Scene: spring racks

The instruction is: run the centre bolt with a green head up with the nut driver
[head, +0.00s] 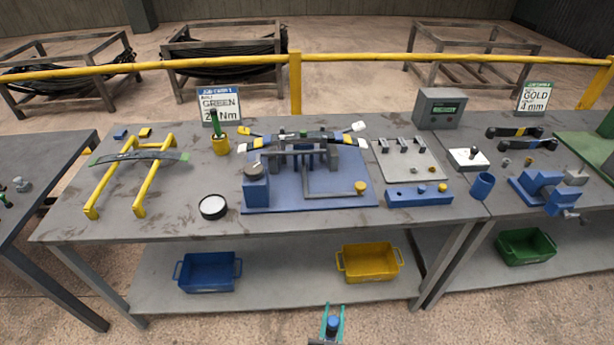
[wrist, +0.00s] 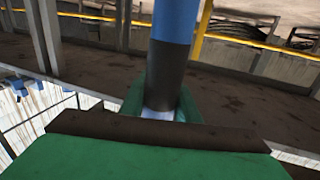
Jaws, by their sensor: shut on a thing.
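My gripper (head: 332,320) is at the bottom of the head view, in front of the bench and well away from the fixture. It is shut on an upright blue and dark cylindrical tool that looks like the nut driver; the tool fills the middle of the wrist view (wrist: 172,45), between the green jaws. The clamping fixture (head: 308,160) with a dark spring pack (head: 290,139) stands on a blue plate (head: 285,200) on the bench. A bolt with a green head is too small to make out there. A green upright thing (head: 216,122) stands in a yellow cup (head: 221,146).
Yellow stands (head: 150,185) holding a leaf spring are on the left of the bench (head: 110,220). A grey tray (head: 411,162) and blue block (head: 418,196) lie right of the fixture. A card (head: 219,103) reads GREEN. Blue (head: 208,272) and yellow bins (head: 369,263) are on the lower shelf.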

